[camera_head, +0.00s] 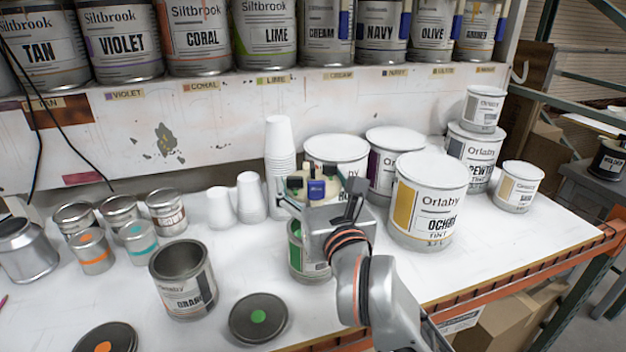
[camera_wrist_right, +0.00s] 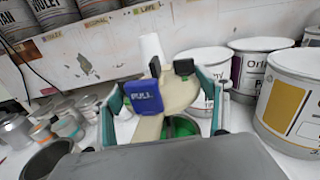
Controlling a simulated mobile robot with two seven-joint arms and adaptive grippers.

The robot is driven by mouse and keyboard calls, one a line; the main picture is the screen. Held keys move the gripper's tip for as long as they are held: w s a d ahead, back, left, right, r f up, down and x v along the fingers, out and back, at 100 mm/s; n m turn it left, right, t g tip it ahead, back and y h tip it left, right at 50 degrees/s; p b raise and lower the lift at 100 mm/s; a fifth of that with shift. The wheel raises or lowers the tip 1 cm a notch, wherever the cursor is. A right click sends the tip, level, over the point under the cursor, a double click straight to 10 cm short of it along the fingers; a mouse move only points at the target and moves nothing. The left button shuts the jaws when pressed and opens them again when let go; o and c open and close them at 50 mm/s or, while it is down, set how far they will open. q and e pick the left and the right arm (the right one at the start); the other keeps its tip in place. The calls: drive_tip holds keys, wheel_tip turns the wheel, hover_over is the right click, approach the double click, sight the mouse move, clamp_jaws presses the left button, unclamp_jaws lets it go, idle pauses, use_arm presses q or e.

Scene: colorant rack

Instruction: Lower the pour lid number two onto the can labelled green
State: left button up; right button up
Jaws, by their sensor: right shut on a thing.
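The pour lid (camera_head: 328,183), cream with a blue PULL tab and black knobs, is in my right gripper (camera_head: 322,200). The wrist view shows the lid (camera_wrist_right: 178,97) between the two fingers, and the right gripper (camera_wrist_right: 165,100) is shut on it. No number is readable on it. The green can (camera_head: 312,262) stands directly below, mostly hidden by the gripper in the head view. In the wrist view, green paint (camera_wrist_right: 182,127) shows inside the open can, under the lid. I cannot tell how large the gap is. My left gripper is not in view.
An open can (camera_head: 187,290) stands left of the green can, with a green-dotted lid (camera_head: 258,317) between them at the front. White cups (camera_head: 279,150) and Orlaby cans, including the ochre one (camera_head: 429,205), stand close behind and right.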

wheel_tip(320, 180, down, 4)
drive_tip(key=shift+r+b, duration=0.25)
drive_tip(key=shift+b, duration=0.85)
wheel_tip(320, 180, down, 2)
drive_tip(key=shift+f+b, duration=0.15)
drive_tip(key=shift+b, duration=0.65)
drive_tip(key=shift+f+b, duration=0.4)
drive_tip(key=shift+f, duration=0.6)
use_arm(q)
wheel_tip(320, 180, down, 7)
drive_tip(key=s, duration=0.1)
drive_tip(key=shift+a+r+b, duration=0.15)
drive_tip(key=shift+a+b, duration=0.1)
drive_tip(key=shift+b, duration=0.1)
use_arm(e)
drive_tip(key=shift+f, duration=0.15)
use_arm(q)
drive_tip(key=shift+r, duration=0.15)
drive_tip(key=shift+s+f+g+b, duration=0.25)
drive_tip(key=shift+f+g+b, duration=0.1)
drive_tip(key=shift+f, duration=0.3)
use_arm(e)
drive_tip(key=shift+f, duration=0.6)
drive_tip(key=o, duration=1.2)
